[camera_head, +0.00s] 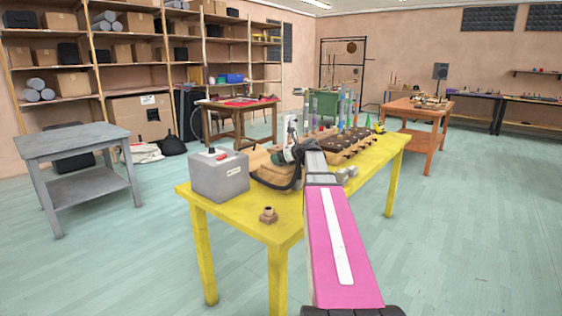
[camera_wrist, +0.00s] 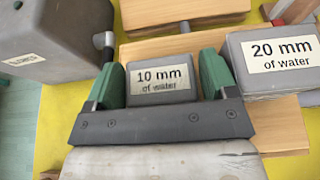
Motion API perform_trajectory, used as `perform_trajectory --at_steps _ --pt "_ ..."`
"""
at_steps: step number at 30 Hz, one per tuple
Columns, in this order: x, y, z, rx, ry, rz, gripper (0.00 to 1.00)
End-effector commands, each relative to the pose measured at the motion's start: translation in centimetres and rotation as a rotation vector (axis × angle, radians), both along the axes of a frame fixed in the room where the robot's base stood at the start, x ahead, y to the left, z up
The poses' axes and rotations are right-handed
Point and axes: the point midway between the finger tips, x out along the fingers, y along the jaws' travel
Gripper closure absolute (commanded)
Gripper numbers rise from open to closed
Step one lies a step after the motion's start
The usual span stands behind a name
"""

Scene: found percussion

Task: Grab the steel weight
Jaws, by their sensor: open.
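A grey block labelled "10 mm of water" (camera_wrist: 160,97) sits between my gripper's fingers in the wrist view. It looks like a metal weight, though I cannot tell which labelled block is the steel one. A larger grey block labelled "20 mm of water" (camera_wrist: 275,80) lies just right of the right finger. My gripper (camera_wrist: 162,65) is open, with a green-padded finger on each side of the smaller block. I cannot tell whether the pads touch it. In the head view my gripper (camera_head: 290,155) is over the yellow table (camera_head: 230,212), and my arm hides part of the tabletop.
A grey box with a red knob (camera_head: 219,177) stands close left of my gripper; it also shows in the wrist view (camera_wrist: 50,40). Wooden boards (camera_wrist: 180,47) lie around the blocks. A small brown fitting (camera_head: 268,215) stands near the table's front edge. Wooden racks (camera_head: 348,145) stand behind.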

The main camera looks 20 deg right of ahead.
Motion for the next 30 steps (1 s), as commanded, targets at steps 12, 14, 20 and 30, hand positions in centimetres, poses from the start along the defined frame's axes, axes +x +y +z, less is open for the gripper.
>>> perform_trajectory --at_steps 12,14,20,30 --pt "0.0 0.0 0.0 0.001 -0.001 0.0 0.67" --pt "0.0 0.0 0.1 0.001 -0.001 0.0 0.67" --pt "0.0 0.0 0.9 0.001 -0.001 0.0 0.67" --pt "-1.9 0.4 5.0 0.0 -0.002 0.0 0.67"
